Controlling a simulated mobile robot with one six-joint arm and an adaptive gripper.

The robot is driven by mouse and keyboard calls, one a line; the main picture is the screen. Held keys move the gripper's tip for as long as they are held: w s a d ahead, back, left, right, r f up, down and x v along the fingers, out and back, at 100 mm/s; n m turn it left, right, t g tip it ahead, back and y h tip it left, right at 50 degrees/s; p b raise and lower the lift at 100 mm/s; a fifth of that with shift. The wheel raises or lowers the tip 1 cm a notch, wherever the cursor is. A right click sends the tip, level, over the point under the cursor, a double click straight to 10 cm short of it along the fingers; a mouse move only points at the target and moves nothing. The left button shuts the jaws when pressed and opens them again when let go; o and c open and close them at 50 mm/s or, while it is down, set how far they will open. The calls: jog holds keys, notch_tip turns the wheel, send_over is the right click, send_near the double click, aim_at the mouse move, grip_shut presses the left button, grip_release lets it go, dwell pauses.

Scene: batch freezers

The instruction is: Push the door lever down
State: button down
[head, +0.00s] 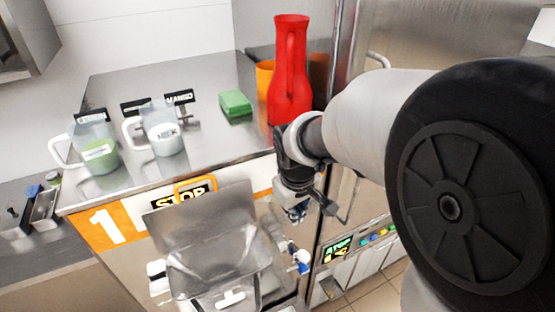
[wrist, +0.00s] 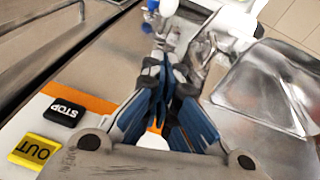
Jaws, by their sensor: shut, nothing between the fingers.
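My gripper (head: 297,212) points down in front of the machine marked 1, to the right of its steel chute (head: 205,230). In the wrist view my gripper (wrist: 166,75) has its blue fingers together with nothing between them. A white and blue fitting (head: 301,262), which may be the door lever's end, sits below my gripper beside the chute. In the wrist view a similar blue and white piece (wrist: 150,22) shows just beyond the fingertips. I cannot tell whether they touch it. Much of the lever area is hidden behind my gripper or too small to make out.
On the steel top stand a red bottle (head: 290,75), an orange cup (head: 264,78), a green block (head: 235,104) and two jugs, one white-filled (head: 163,130) and one green-filled (head: 97,150).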

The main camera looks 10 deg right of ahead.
jog(key=shift+s, duration=0.15)
notch_tip(320, 180, down, 13)
jog(key=d, duration=0.1)
jog(key=shift+w+d+b, duration=0.3)
jog(key=shift+d+b, duration=0.05)
dwell(0.5)
